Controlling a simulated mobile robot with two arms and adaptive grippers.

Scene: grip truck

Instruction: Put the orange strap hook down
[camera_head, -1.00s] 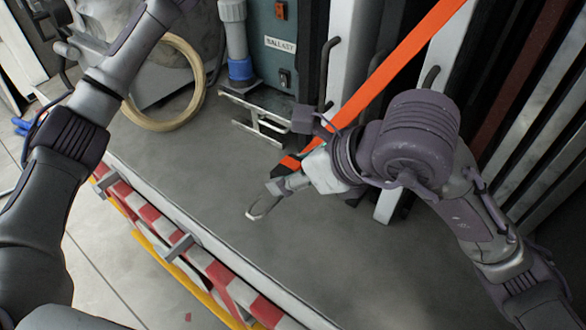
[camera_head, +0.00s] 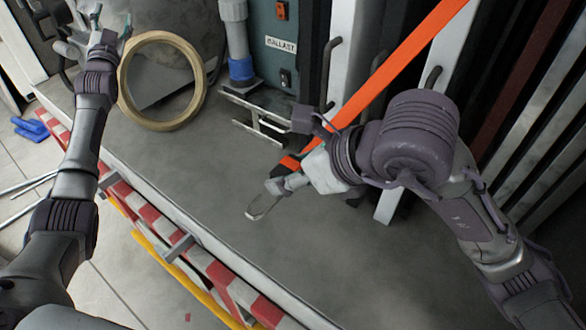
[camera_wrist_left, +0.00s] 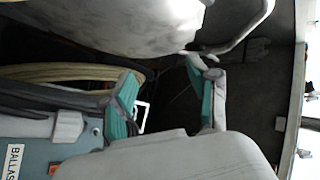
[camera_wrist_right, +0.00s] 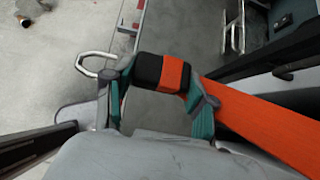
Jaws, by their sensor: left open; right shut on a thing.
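The orange strap (camera_head: 400,62) runs down from the upper right to my right gripper (camera_head: 293,172). Its hook (camera_head: 262,207), a pale metal loop, sticks out beyond the gripper over the grey deck. In the right wrist view, the fingers (camera_wrist_right: 158,82) are shut on the black and orange strap end, and the hook (camera_wrist_right: 97,64) points out to the left. I cannot tell whether the hook touches the deck. My left gripper (camera_head: 112,32) is open and empty at the upper left, near a beige ring; its teal fingers (camera_wrist_left: 167,88) stand apart in the left wrist view.
The grey deck (camera_head: 190,180) is bare around the hook. A beige ring (camera_head: 185,122), a ballast box (camera_head: 280,55) and a metal bracket (camera_head: 262,125) stand behind. White and dark posts rise at the right. A red-and-white striped edge (camera_head: 165,230) bounds the deck.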

